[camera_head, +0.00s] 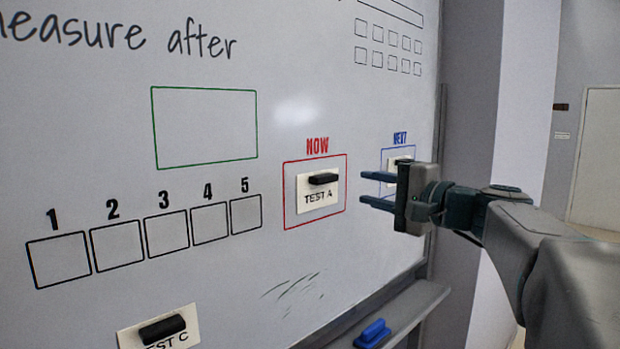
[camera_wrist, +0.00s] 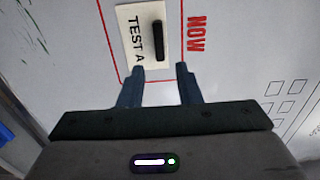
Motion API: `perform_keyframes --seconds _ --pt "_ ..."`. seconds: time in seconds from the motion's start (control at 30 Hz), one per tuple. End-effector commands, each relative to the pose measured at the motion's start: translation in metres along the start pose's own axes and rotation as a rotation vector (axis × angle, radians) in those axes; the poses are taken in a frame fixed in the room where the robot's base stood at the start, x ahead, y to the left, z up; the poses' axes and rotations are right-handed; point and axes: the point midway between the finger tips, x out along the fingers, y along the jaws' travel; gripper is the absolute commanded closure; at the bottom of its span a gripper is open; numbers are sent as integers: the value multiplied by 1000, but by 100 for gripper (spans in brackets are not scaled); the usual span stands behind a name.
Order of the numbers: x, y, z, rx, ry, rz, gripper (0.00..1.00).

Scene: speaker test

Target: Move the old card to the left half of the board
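The whiteboard (camera_head: 300,60) fills most of the head view. A white card marked TEST A (camera_head: 318,196) with a black handle is inside the red NOW box (camera_head: 286,190); it also shows in the wrist view (camera_wrist: 130,35). A TEST C card (camera_head: 130,337) with a black handle is at the lower left. A third card (camera_head: 394,163) in the blue box is partly hidden by my gripper. No card is marked as old. My gripper (camera_head: 362,187) is open and empty, to the right of the TEST A card. In the wrist view its fingers (camera_wrist: 160,69) point toward that card's handle.
A green rectangle (camera_head: 154,130) and several numbered boxes (camera_head: 88,245) on the left are empty. A tray (camera_head: 405,306) below the board holds a blue eraser-like object (camera_head: 372,333). The board's right edge is near my arm.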

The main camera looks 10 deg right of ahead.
Motion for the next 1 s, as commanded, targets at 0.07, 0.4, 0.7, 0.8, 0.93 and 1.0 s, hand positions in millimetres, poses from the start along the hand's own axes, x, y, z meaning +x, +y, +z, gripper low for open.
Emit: perform_keyframes --seconds 0.07,0.4,0.7,0.8,0.93,1.0 --pt "8 -2 1 1 -3 1 69" --pt "57 -2 1 3 -4 3 69" --pt "89 3 2 1 -4 3 69" --pt "94 2 2 -1 -4 3 69" --pt "96 1 2 0 -2 3 69" --pt "96 1 2 0 -2 3 69"
